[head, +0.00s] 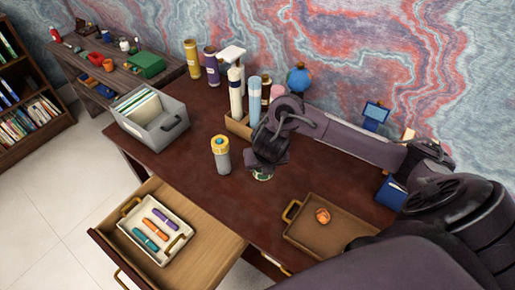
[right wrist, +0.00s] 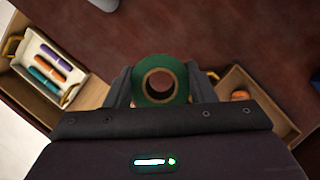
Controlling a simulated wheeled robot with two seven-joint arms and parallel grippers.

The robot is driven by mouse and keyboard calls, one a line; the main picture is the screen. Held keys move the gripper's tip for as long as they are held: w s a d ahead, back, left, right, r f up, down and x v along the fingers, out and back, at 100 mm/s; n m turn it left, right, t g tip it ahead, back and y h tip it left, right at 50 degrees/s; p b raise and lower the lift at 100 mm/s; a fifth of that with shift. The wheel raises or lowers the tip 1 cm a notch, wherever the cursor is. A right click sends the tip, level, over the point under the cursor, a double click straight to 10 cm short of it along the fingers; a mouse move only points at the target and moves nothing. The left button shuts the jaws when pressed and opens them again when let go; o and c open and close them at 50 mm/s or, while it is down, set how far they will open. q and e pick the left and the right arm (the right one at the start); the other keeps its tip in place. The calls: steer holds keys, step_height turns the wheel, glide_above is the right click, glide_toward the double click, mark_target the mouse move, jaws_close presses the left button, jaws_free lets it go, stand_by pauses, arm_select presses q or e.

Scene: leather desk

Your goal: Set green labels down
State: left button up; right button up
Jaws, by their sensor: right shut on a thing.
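The green labels are a roll with a pale core (right wrist: 160,84), seen end-on between my fingers in the right wrist view. My right gripper (right wrist: 160,88) is shut on the roll, with a finger on each side. In the head view the right gripper (head: 266,162) is over the middle of the desk (head: 205,170). Part of the green roll (head: 263,176) shows just below it, close to the desk top; I cannot tell whether it touches. My left gripper is not in view.
A grey-and-yellow canister (head: 220,155) stands left of the gripper. A wooden tray (head: 330,241) with an orange item lies to the right. An open drawer (head: 210,232) holds a white tray (head: 146,255) of markers. Bottles in a holder (head: 239,127) stand behind.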

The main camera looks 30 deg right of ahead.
step_height(320, 180, down, 7)
steer(key=b, duration=0.7)
glide_above(261, 199)
steer(key=s, duration=0.2)
steer(key=f, duration=0.7)
steer(key=shift+w+a+f, duration=0.15)
steer(key=shift+w+a, duration=0.05)
steer(key=shift+w, duration=0.05)
steer(key=shift+f+b, duration=0.3)
steer(key=shift+f, duration=2.3)
steer(key=shift+f, duration=0.1)
steer(key=o, duration=1)
steer(key=p+v, duration=0.4)
steer(key=v, duration=0.8)
